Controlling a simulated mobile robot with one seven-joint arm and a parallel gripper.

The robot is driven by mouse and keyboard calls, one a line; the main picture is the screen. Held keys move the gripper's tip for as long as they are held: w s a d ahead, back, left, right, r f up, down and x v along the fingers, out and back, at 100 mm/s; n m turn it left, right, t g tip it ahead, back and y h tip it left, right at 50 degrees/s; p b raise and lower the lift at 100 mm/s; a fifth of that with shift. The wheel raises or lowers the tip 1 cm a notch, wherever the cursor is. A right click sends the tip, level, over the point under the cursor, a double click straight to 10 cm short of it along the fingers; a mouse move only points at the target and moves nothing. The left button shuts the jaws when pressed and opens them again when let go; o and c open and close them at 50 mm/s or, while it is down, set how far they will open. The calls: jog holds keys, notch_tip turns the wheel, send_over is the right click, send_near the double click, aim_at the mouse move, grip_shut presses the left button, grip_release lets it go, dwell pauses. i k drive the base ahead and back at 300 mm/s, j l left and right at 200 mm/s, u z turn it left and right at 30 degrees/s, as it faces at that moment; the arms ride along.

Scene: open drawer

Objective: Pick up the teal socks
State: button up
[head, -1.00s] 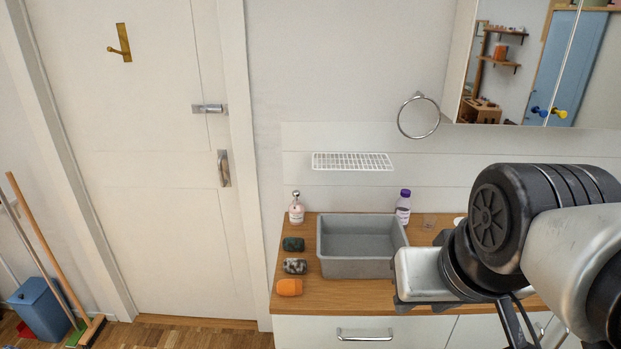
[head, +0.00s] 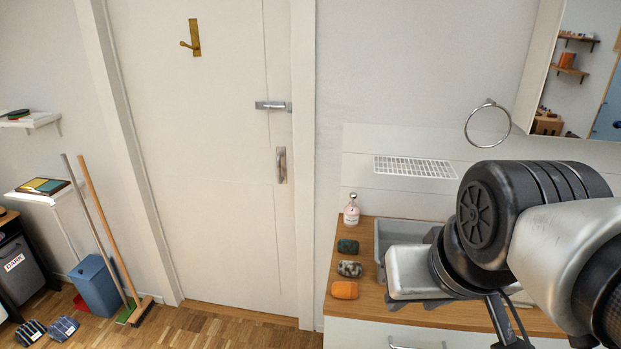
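A small dark green-teal rolled bundle (head: 347,246), which looks like the teal socks, lies on the wooden counter (head: 372,317) at its left end. It is at the back of a row, with a grey patterned bundle (head: 349,269) in front of it and an orange bundle (head: 344,290) nearest the front edge. My gripper (head: 412,273) is over the counter to the right of the row, apart from the bundles. Its pale hand hides part of the grey bin, and its fingers do not show clearly enough to tell open from shut.
A wire rack (head: 414,167) and towel ring (head: 487,122) are on the wall. A blue bucket (head: 97,286) and broom stand on the floor at left.

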aim_at(344, 246)
jog(key=i+j+u, duration=0.1)
jog(key=j+u, duration=0.2)
jog(key=u, duration=0.15)
jog(key=i+j+u, duration=0.15)
jog(key=u, duration=0.3)
jog(key=i+j+u, duration=0.2)
jog(key=u, duration=0.2)
jog(key=i+j+u, duration=0.45)
jog(key=i, duration=0.45)
jog(key=i+z, duration=0.15)
jog(key=z, duration=0.25)
jog(key=i+z, duration=0.2)
jog(key=z, duration=0.2)
jog(key=i+z, duration=0.15)
jog(key=z, duration=0.25)
jog(key=i+j+z, duration=0.15)
jog(key=z, duration=0.25)
jog(key=i+z, duration=0.15)
jog(key=z, duration=0.25)
jog(key=i+z, duration=0.15)
jog(key=z, duration=0.3)
jog(key=i+z, duration=0.1)
jog(key=z, duration=0.3)
jog(key=i+j+z, duration=0.15)
jog(key=z, duration=0.3)
jog(key=i+j+z, duration=0.1)
jog(key=z, duration=0.25)
jog(key=i+j+z, duration=0.15)
jog(key=z, duration=0.15)
jog(key=i, duration=0.1)
